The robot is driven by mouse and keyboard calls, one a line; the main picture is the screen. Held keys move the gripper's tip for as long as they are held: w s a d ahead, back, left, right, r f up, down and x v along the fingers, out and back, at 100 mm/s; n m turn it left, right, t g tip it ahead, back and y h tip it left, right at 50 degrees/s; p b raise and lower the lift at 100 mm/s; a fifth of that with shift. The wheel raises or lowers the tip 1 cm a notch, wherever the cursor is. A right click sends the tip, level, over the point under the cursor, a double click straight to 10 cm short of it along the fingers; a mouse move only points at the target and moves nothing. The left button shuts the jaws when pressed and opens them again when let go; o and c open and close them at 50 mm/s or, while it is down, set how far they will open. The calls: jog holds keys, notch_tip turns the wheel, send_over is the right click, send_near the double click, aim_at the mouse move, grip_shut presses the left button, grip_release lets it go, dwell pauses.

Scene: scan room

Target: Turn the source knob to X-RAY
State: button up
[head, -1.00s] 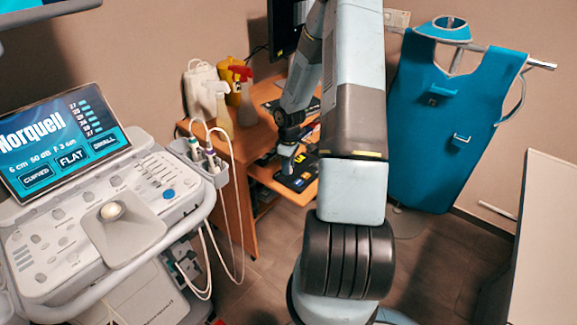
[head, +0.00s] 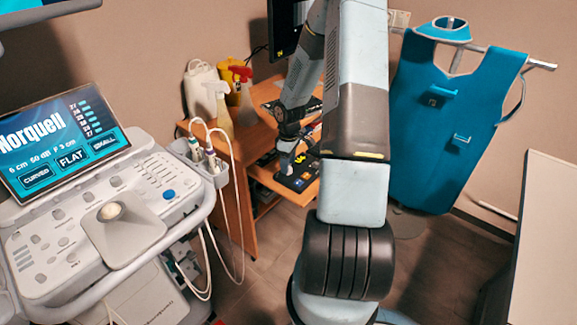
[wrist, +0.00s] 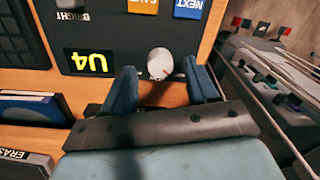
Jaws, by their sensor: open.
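A pale round knob (wrist: 160,63) with a small red mark stands on a dark control panel (wrist: 118,38) in the wrist view. No position labels such as X-RAY can be read around it. My gripper (wrist: 159,72) is open. Its two blue-grey fingers stand on either side of the knob, with room visible at both sides. I cannot tell how far the fingertips are above the panel. In the head view my gripper (head: 287,146) is small and over the desk, just above the dark panel (head: 301,182), and the knob cannot be made out.
The panel has a yellow display (wrist: 86,62) and blue and orange keys beside the knob. A dark screen (head: 285,30) stands behind on the wooden desk (head: 243,160). Spray bottles (head: 219,108) stand left. An ultrasound console (head: 95,215) and a blue apron (head: 440,120) flank my arm.

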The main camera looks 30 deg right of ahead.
notch_tip(320, 180, up, 12)
jog(key=shift+w+d, duration=0.2)
dwell(0.6)
jog(key=s+a+r+m+t+h, duration=0.1)
jog(key=s+a+r, duration=0.25)
jog(key=r, duration=0.35)
jog(key=s+a+r+m+t+h, duration=0.1)
jog(key=s+a+r+m, duration=0.2)
jog(key=r, duration=0.4)
jog(key=s+a+r, duration=0.3)
jog(key=a+r, duration=0.2)
jog(key=r, duration=0.2)
jog(key=s+a+r+m+t, duration=0.1)
jog(key=s+a+r, duration=0.3)
jog(key=s, duration=0.4)
jog(key=s+a+r+m+t+y, duration=0.1)
jog(key=s+a+r+m+t, duration=0.1)
jog(key=s, duration=0.6)
notch_tip(320, 180, up, 3)
jog(key=shift+s+a+f+t+y, duration=0.1)
jog(key=shift+s+a+t+y, duration=0.3)
jog(key=shift+a, duration=0.5)
